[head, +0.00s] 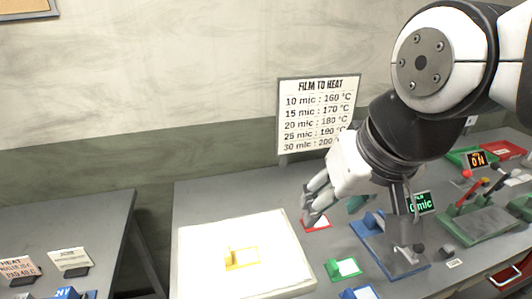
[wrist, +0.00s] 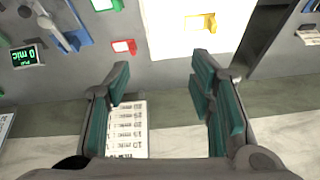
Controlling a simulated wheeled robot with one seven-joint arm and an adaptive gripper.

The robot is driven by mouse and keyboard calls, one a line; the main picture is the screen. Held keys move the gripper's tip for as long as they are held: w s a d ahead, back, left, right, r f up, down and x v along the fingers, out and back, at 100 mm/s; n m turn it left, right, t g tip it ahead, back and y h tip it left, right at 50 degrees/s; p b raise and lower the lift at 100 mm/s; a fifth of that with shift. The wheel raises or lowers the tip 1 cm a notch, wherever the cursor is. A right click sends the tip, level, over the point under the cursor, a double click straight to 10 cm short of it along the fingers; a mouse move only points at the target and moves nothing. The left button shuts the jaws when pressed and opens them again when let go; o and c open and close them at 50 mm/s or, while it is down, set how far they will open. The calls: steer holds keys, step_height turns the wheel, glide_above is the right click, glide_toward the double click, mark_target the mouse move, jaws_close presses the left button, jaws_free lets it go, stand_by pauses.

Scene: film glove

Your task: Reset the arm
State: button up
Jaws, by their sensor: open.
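My gripper (head: 318,197) hangs above the back of the grey table, in front of the wall sign, with my arm reaching in from the upper right of the head view. In the wrist view my gripper (wrist: 165,85) is open, its two teal-padded fingers wide apart with nothing between them. A red-framed card (head: 317,224) lies on the table just below the gripper in the head view. It also shows in the wrist view (wrist: 123,46), beyond the fingertips.
A white board (head: 200,265) with a yellow-framed card (head: 241,258) lies left of a green card (head: 344,268). A blue-based gauge (head: 375,250) stands right, with a display (head: 420,202) reading "0 mic". The "Film to heat" sign (head: 318,112) is behind. A gap separates the left table (head: 95,215).

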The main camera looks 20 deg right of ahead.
steer(key=shift+s+d+n, duration=0.35)
steer(key=shift+s+n, duration=0.35)
stand_by(0.8)
